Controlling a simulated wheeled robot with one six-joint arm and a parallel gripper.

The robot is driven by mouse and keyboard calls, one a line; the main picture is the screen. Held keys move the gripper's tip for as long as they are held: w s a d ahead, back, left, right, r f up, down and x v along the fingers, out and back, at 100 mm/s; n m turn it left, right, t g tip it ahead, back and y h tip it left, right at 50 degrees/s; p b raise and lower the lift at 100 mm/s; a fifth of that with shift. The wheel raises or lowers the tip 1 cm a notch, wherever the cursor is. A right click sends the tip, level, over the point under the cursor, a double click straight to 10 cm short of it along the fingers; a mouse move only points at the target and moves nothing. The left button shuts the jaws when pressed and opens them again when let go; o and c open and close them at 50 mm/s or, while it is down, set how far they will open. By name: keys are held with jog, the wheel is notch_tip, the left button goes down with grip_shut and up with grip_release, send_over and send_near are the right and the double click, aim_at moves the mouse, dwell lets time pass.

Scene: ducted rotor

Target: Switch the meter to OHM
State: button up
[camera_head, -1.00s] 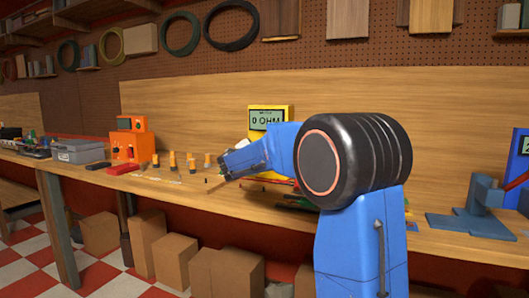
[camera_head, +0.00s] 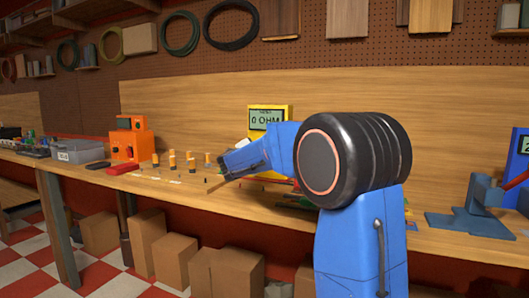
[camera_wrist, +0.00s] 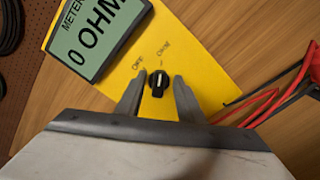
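The yellow meter (camera_head: 285,112) stands on the workbench against the back board, partly hidden behind my arm in the head view. Its grey-green screen (camera_wrist: 92,32) reads "METER" and "0 OHM" in the wrist view. A black round knob (camera_wrist: 158,84) with a pale pointer mark sits on the yellow face below the screen. Gaps show between the fingers and the knob, and nothing is held.
Red cables (camera_wrist: 285,90) and a dark probe lie right of the meter in the wrist view. On the bench are an orange device (camera_head: 130,140), a grey box (camera_head: 78,150) and several small orange-topped pieces. A blue stand (camera_head: 470,215) is at the right.

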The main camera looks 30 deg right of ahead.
jog(key=shift+a, duration=0.1)
jog(key=v, duration=1.7)
jog(key=shift+s+a, duration=0.1)
jog(key=shift+s, duration=0.05)
